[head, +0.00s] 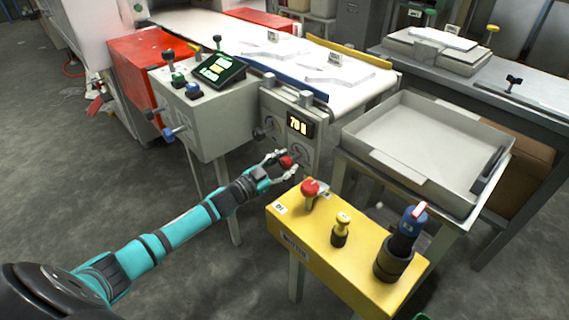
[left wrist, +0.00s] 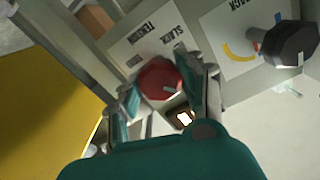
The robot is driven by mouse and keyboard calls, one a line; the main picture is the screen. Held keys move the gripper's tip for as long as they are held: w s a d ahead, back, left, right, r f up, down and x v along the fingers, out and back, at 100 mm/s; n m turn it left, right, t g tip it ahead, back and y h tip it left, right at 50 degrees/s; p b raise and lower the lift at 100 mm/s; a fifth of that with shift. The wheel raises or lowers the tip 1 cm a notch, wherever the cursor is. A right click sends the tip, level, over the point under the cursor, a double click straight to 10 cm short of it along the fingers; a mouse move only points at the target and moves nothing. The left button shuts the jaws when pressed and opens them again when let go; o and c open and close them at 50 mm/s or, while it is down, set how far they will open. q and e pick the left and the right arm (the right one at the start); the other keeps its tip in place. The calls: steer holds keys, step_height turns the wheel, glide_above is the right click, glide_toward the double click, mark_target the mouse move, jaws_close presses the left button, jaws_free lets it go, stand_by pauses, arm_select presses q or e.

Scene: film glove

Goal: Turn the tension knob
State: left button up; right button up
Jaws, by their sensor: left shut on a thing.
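The tension knob (head: 287,161) is red and round, on the front of a grey panel below a display that reads about 70. In the left wrist view the red knob (left wrist: 160,80) sits beside a label with the words "TENSION" and "SLACK", with a pale mark on its face. My left gripper (head: 280,160) reaches the panel from the left. In the left wrist view its two fingers (left wrist: 160,90) stand on either side of the knob, shut on it. The knob's far side is partly hidden by the fingers. My right gripper is not in view.
A black knob (left wrist: 290,45) with a yellow arc label is on the same panel. A yellow box (head: 310,243) with red, yellow and blue-topped controls stands close to the right of my left arm. A grey tray (head: 420,140) stands further right. Open floor lies left.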

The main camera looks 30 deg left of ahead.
arm_select(q)
steer(key=m+p, duration=0.1)
steer(key=m, duration=0.3)
steer(key=shift+m, duration=1.6)
steer(key=shift+d+m, duration=0.1)
steer(key=shift+m, duration=0.7)
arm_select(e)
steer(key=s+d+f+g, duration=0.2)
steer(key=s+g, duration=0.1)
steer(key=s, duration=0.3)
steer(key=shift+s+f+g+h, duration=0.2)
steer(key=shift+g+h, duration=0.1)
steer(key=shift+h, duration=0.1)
arm_select(q)
steer(key=o, duration=1.2)
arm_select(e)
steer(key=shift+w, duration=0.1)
